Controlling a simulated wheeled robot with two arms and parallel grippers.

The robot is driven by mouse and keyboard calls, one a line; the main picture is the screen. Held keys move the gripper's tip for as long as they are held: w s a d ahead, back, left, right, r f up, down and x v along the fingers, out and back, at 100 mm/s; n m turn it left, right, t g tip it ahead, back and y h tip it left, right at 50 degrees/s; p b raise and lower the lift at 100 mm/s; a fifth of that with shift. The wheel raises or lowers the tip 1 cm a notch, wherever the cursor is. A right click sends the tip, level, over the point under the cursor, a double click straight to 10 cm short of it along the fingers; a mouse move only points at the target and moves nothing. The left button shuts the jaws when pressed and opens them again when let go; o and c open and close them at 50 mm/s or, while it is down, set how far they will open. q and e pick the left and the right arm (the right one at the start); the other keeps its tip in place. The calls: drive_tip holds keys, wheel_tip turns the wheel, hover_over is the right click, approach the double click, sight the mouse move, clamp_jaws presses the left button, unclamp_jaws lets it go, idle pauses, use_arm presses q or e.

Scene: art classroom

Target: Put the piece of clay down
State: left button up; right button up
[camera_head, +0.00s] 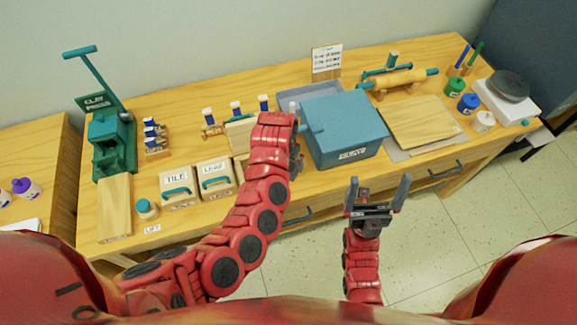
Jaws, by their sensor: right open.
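I cannot make out for certain any piece of clay. My right gripper (379,182) is open with nothing between its fingers. It stands in front of the table's front edge, over the floor, below the blue box (345,130). My left arm reaches from the lower left across the table. Its end, the left gripper (296,140), is at the left side of the blue box. Its fingers are mostly hidden by the arm, so I cannot tell whether they hold anything.
Floor is clear at front right.

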use_arm(q)
drive_tip(key=shift+w+d+f+p, duration=0.1)
drive_tip(key=shift+w+f+p, duration=0.1)
drive_tip(key=shift+f, duration=0.65)
drive_tip(key=shift+w+d+f+p, duration=0.1)
drive_tip(key=shift+f+p, duration=0.05)
drive_tip(key=shift+f, duration=0.7)
drive_tip(key=shift+s+a, duration=0.1)
drive_tip(key=shift+c, duration=0.2)
drive_tip(key=c, duration=1.2)
